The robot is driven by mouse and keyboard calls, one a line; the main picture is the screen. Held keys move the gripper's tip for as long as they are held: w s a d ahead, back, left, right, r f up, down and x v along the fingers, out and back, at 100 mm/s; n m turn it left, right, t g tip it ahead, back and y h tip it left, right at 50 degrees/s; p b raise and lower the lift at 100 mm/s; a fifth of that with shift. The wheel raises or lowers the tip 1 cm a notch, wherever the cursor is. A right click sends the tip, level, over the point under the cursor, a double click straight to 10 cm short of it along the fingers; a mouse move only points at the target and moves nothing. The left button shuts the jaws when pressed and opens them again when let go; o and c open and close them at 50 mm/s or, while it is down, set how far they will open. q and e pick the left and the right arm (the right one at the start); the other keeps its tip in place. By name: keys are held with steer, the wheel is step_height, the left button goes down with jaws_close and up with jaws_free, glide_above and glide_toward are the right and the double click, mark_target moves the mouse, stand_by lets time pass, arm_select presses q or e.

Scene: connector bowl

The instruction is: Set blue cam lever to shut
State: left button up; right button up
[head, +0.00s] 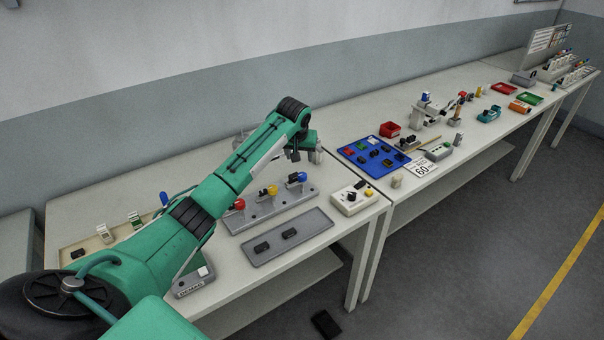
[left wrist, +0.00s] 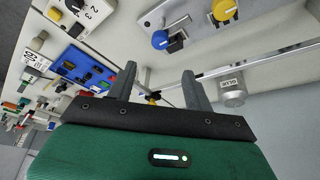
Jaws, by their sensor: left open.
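The blue cam lever (head: 302,176) has a round blue end beside a black block. It sits at the right end of a grey rail (head: 264,213), in a row with a yellow and a red lever. My left gripper (head: 293,154) is behind and above the rail, apart from the lever. Its two fingers (left wrist: 159,84) are spread with nothing between them. I cannot tell the lever's exact setting. My right gripper is not in view.
The yellow lever (head: 272,191) and red lever (head: 239,204) stand left of the blue one. A grey tray (head: 262,252) with black parts lies in front. A white box with a dial (head: 353,198) is to the right. A grey cylinder (left wrist: 233,92) stands near my fingers.

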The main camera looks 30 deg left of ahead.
mark_target(302, 175)
arm_select(q)
steer(key=p+x, duration=0.2)
steer(key=x, duration=1)
steer(key=shift+w+f, duration=0.1)
steer(key=shift+f, duration=0.15)
steer(key=c, duration=1)
